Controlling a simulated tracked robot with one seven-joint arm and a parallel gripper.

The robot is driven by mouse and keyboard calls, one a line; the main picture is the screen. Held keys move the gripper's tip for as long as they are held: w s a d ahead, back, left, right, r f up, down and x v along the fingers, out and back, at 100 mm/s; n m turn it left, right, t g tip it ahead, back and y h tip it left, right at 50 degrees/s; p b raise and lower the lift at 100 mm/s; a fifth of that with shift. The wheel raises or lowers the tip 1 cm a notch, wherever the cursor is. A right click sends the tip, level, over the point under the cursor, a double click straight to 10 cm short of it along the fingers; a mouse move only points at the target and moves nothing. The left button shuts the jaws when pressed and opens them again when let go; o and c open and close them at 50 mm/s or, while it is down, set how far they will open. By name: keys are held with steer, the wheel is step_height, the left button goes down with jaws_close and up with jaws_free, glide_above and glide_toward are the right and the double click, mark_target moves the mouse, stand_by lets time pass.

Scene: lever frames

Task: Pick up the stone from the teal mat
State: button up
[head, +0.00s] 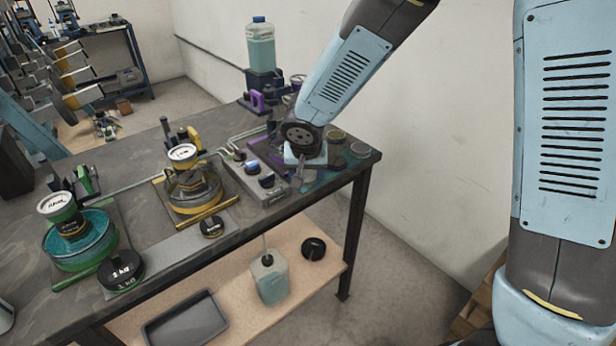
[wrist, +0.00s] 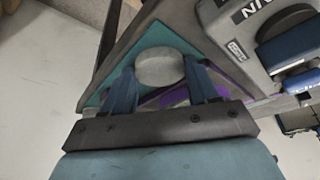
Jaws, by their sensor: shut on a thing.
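A pale grey, round stone (wrist: 160,67) sits between the two blue fingers of my gripper (wrist: 160,76) in the wrist view. My gripper is shut on it. The teal mat (wrist: 182,35) shows behind and around the stone, near the table's corner. I cannot tell whether the stone touches the mat or is just above it. In the head view my gripper (head: 302,168) points down over the table's right end. The teal mat (head: 325,176) shows partly beside it, and the held stone cannot be made out there.
A control box (head: 262,178) with knobs stands just left. A tank of pale liquid (head: 260,50) stands behind. Yellow (head: 192,190) and green (head: 78,240) weight stations fill the table's left.

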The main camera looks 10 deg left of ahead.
mark_target(307, 172)
steer(key=shift+r, duration=0.5)
step_height(307, 172, up, 3)
steer(key=shift+s+d+f, duration=0.1)
steer(key=shift+f, duration=0.1)
steer(key=s+d+r, duration=0.7)
steer(key=s+r, duration=0.2)
steer(key=s, duration=0.3)
steer(key=shift+r, duration=0.2)
